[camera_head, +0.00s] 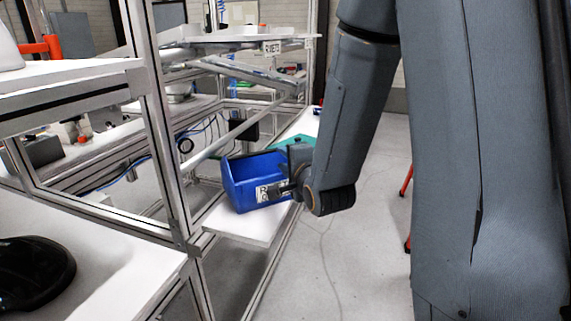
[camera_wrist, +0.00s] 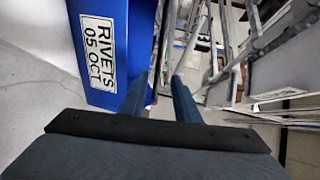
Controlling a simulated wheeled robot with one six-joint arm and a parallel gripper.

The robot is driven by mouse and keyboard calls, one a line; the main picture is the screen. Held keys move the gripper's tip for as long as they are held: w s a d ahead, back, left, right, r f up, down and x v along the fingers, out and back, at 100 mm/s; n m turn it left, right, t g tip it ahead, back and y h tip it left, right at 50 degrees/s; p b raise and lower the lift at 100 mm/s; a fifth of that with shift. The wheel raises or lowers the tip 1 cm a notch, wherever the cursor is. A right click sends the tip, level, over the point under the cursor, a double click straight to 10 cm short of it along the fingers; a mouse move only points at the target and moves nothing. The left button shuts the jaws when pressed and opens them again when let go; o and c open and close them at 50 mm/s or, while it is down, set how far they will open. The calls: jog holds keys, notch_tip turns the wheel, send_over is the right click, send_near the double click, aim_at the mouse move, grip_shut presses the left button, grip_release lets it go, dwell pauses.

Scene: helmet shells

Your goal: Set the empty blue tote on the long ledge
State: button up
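The blue tote (camera_head: 240,178) appears to rest on the near end of the long white ledge (camera_head: 250,228), open side up. The part of its inside that I see looks empty. My gripper (camera_head: 282,189) is at its right front, beside the white label. In the wrist view the tote (camera_wrist: 112,45) fills the upper left, with its label reading "RIVETS 05 OCT". My gripper's two fingers (camera_wrist: 160,97) are apart, with a clear gap between them. The left finger overlaps the tote's edge in the picture; I cannot tell whether it touches.
A metal frame post (camera_head: 155,110) and shelves stand left of the ledge. A teal item (camera_head: 291,146) lies behind the tote. A white table (camera_head: 85,260) with a black object (camera_head: 32,270) is at the near left. Open floor (camera_head: 340,250) lies to the right.

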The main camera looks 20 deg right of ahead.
jog(key=s+f+n+g, duration=0.7)
jog(key=s+f+n, duration=0.2)
jog(key=s+a+f+n+g, duration=0.2)
jog(key=s+n+g, duration=0.5)
jog(key=s, duration=0.7)
jog(key=shift+s+f+n+h, duration=0.3)
jog(key=shift+f+n, duration=0.05)
jog(key=shift+n, duration=0.35)
jog(key=shift+f, duration=0.2)
